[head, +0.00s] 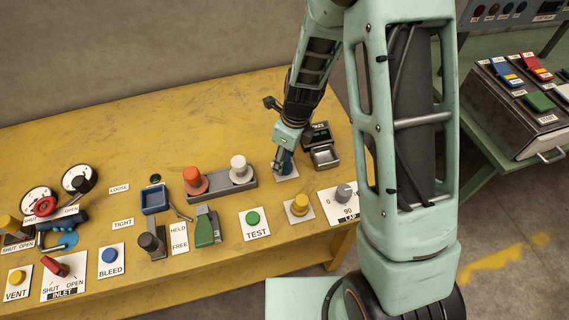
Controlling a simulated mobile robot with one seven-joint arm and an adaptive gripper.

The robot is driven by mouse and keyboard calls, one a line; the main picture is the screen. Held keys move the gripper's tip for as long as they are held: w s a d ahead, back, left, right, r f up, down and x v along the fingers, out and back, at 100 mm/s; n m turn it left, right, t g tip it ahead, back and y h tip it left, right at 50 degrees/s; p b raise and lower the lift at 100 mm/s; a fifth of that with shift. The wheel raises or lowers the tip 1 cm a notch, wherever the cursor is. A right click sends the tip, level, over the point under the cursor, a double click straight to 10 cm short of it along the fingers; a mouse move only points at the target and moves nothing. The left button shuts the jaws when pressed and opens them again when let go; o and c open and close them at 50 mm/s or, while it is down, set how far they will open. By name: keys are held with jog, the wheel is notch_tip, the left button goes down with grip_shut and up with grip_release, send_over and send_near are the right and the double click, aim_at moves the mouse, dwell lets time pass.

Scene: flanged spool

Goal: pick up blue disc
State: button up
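A flat blue disc (70,239) lies on the yellow table at the left, beside a blue-and-black tool (50,224) and below the gauges. My gripper (283,168) is far to the right of it, pointing down over a small white plate (287,175) near the table's right end. A dark blue piece (289,164) shows at the fingertips. It is too small to tell its shape or whether the fingers hold it. The finger gap cannot be made out.
An orange knob (195,181) and a white knob (240,170) stand left of my gripper. A dark metal box (321,148) stands close on its right. The back is clear.

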grip_shut()
dwell(0.4)
jog(key=shift+r, duration=0.1)
